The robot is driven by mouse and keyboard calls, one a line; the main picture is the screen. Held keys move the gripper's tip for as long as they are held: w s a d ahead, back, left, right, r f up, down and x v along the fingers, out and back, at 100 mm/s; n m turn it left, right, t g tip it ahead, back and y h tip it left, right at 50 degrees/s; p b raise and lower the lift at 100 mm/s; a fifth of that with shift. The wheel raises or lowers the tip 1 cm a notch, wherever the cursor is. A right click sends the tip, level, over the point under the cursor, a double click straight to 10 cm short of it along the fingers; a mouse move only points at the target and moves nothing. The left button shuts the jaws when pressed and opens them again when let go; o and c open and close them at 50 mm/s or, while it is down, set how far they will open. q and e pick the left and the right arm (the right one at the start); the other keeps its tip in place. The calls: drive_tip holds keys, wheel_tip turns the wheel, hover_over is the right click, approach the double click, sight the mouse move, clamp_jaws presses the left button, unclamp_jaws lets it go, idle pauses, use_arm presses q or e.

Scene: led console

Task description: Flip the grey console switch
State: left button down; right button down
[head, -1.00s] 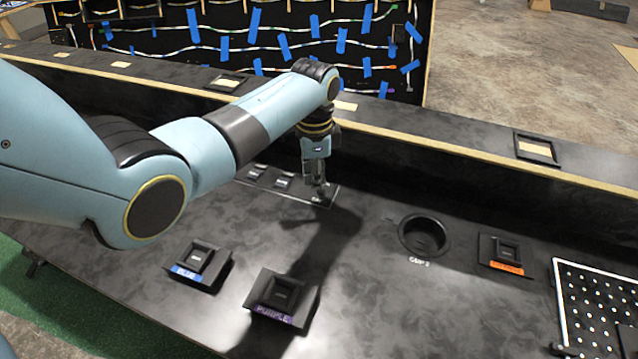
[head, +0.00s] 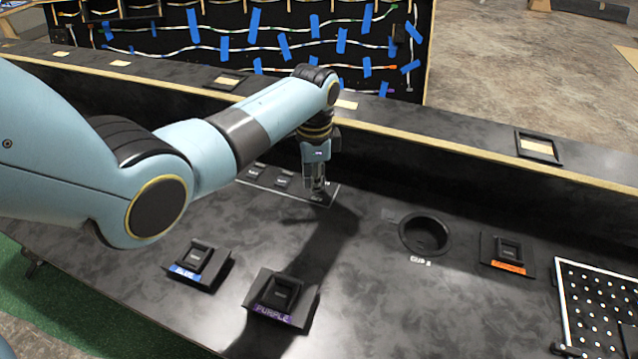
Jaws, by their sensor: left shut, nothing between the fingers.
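My left gripper (head: 318,193) is shut and empty. It points down at the right end of a small dark panel (head: 332,188) on the console top. Small switches (head: 284,181) sit on this panel to the left of the gripper. Whatever is directly under the fingertips is hidden, and I cannot tell whether they touch it. No switch reads clearly as grey. My right gripper is not in view.
A blue-labelled switch (head: 195,263) and a purple-labelled switch (head: 281,296) stand at the front. A round cup recess (head: 424,234), an orange-labelled switch (head: 507,252) and a dotted board (head: 600,300) are at right. A raised ledge (head: 440,135) runs behind.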

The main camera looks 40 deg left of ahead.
use_arm(q)
drive_tip(key=shift+f+b, duration=0.35)
drive_tip(key=shift+f, duration=0.35)
drive_tip(key=shift+f, duration=0.15)
drive_tip(key=shift+w+a+b, duration=0.1)
drive_tip(key=shift+w+b, duration=0.2)
drive_tip(key=shift+b, duration=0.1)
drive_tip(key=shift+w+a+f+b, duration=0.1)
drive_tip(key=shift+w+a+b, duration=0.05)
drive_tip(key=shift+w+b, duration=0.55)
drive_tip(key=shift+r, duration=0.2)
wheel_tip(320, 180, up, 7)
drive_tip(key=p, duration=0.9)
drive_tip(key=shift+s, duration=0.3)
drive_tip(key=shift+f, duration=0.1)
